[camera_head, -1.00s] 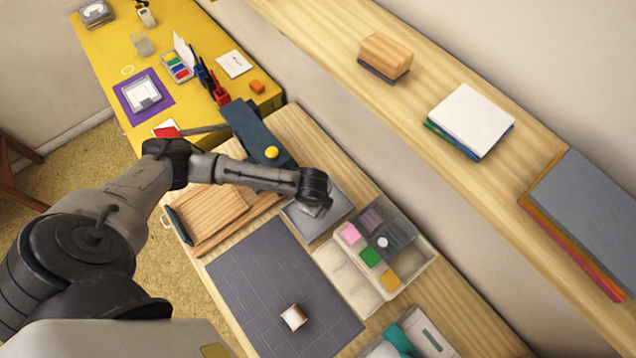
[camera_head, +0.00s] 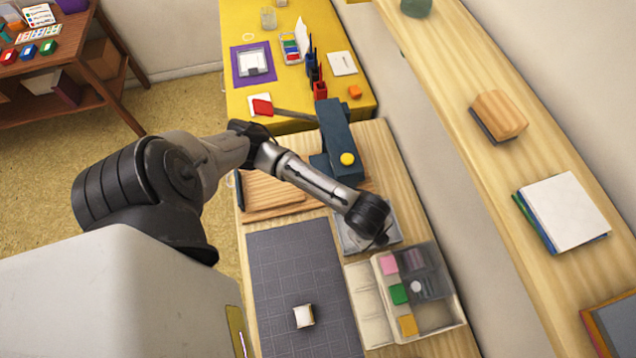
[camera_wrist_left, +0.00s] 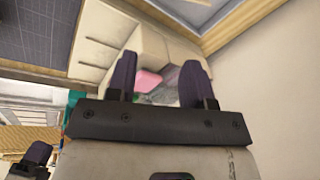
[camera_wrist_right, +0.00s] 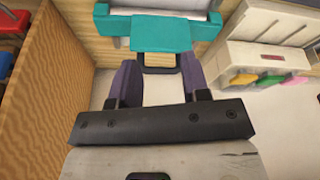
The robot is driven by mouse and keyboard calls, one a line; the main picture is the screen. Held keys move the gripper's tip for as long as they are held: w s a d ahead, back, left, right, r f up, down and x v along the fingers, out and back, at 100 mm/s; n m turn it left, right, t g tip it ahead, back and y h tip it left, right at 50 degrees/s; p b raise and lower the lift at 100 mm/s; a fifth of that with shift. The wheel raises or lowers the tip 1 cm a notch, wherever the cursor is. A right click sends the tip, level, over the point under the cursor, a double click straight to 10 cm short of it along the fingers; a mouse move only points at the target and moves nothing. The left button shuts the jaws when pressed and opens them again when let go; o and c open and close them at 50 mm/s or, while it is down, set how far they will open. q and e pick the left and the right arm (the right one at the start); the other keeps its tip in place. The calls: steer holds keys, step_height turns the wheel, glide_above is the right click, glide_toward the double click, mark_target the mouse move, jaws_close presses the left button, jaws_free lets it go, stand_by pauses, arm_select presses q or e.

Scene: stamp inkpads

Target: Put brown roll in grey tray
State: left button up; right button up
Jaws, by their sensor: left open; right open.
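A small pale roll (camera_head: 303,316) with a brown side sits on the dark gridded mat (camera_head: 275,262) in the head view. A shallow grey tray (camera_head: 350,236) lies beyond the mat, partly hidden by my left wrist. My left gripper is open and empty in its wrist view (camera_wrist_left: 160,75), facing a pale organizer with a pink block (camera_wrist_left: 147,80). In the head view its fingers are mostly hidden under the wrist. My right gripper (camera_wrist_right: 155,85) is open, close to a teal-and-white item (camera_wrist_right: 150,35); contact is unclear. It is outside the head view.
An organizer (camera_head: 455,312) with coloured blocks stands right of the mat. A blue tool with a yellow knob (camera_head: 340,140) and a wooden board (camera_head: 280,208) lie behind. A raised shelf (camera_head: 455,100) runs along the right. The mat around the roll is clear.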

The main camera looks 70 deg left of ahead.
arm_select(q)
steer(key=s+d+r+n+t+h, duration=0.1)
steer(key=s+d+r+n+h, duration=0.1)
steer(key=s+d+n, duration=0.35)
steer(key=s+a+n+y, duration=0.2)
steer(key=s+a+n, duration=0.4)
steer(key=s, duration=0.3)
steer(key=shift+s+a+y, duration=0.2)
steer(key=shift+a+y, duration=0.2)
steer(key=shift+a, duration=0.4)
steer(key=shift+f+n, duration=0.1)
steer(key=shift+n, duration=0.15)
